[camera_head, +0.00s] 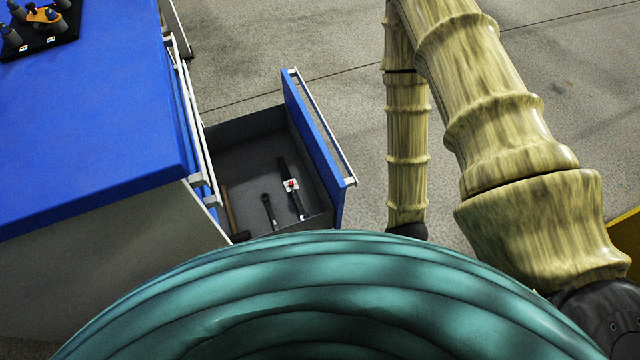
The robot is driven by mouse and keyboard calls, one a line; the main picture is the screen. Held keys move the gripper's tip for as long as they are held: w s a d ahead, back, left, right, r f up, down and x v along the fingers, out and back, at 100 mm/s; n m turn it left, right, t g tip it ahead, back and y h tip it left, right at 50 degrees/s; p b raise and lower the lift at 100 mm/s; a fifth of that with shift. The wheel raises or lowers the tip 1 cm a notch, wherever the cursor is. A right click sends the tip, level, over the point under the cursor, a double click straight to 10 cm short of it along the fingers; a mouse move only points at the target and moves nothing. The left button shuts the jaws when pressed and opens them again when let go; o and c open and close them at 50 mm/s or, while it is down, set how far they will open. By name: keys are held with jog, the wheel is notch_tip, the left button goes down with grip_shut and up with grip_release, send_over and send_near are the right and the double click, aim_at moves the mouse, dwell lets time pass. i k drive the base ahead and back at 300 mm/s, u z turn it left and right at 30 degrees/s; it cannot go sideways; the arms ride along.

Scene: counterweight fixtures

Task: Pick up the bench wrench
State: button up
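An open drawer (247,137) of the blue cabinet holds several tools. A small dark tool with a rounded head (268,209) lies in the middle of the drawer floor and looks like a wrench. To its right lies a longer black tool (298,204) with a white tag and a red spot on it. I cannot tell for certain which of the two is the bench wrench. My gripper is not visible; my forearm comes down right of the drawer, and its lower end is cut off by my teal body.
A hammer with a wooden handle (229,209) lies at the drawer's left side. The blue drawer front (315,150) with its white handle stands out over the floor. The blue cabinet top (90,110) bears a black tray (68,40) with several parts. Concrete floor (260,50) is clear behind.

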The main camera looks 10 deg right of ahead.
aim_at(281, 161)
jog(key=k, duration=1.05)
jog(key=u, duration=0.65)
jog(key=i, duration=0.9)
jog(key=u, duration=0.2)
